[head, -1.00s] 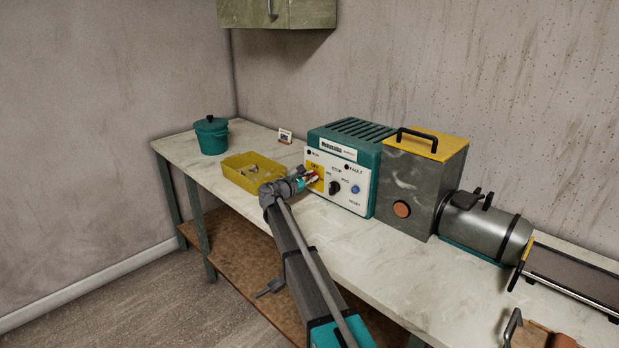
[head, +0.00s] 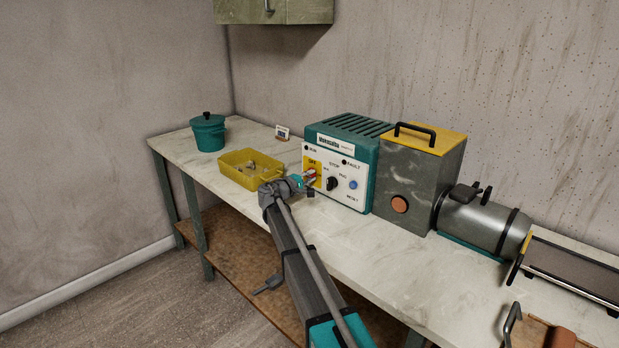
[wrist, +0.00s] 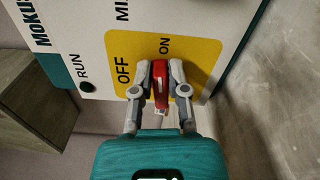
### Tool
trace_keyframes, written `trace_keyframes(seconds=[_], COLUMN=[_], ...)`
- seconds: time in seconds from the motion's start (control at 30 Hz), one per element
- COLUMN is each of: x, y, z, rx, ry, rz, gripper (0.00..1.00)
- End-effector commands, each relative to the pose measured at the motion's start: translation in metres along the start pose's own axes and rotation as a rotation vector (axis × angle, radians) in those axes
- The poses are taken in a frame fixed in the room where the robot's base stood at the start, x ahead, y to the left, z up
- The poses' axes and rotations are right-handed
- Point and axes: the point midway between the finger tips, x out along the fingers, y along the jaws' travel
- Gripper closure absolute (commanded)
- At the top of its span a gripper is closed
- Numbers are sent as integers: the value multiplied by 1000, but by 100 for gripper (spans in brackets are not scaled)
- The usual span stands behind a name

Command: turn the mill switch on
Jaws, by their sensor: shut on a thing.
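The mill switch is a red lever (wrist: 161,88) on a yellow plate (wrist: 196,47) marked OFF and ON. In the wrist view it stands between the two grey fingers of my gripper (wrist: 161,84), which is shut on it. The lever lies right of the OFF word and just below the ON word there. Its base is partly hidden by the fingers. In the head view the red lever (head: 310,173) shows at the left of the control box's white panel (head: 349,196). My gripper (head: 306,184) reaches it from the front left.
The dark RUN lamp (wrist: 87,87) is left of the plate. A black knob (head: 332,184) and blue RESET button (head: 353,185) sit right of the switch. A yellow tray (head: 236,178) stands left of my gripper.

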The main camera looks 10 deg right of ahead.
Motion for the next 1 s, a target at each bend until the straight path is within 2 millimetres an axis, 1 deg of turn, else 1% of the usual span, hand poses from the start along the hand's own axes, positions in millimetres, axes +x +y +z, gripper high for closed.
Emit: trace_keyframes(seconds=[0.1, 0.3, 0.8, 0.83, 1.0], x=[0, 0, 0, 0, 0], y=[-3, -4, -4, -4, -4], z=[1, 1, 1, 1, 0], rx=[72, 145, 170, 170, 169], ry=[-1, -2, -2, -2, -1], rz=[-2, -2, -3, -3, -2], gripper=[100, 100, 100, 76, 46])
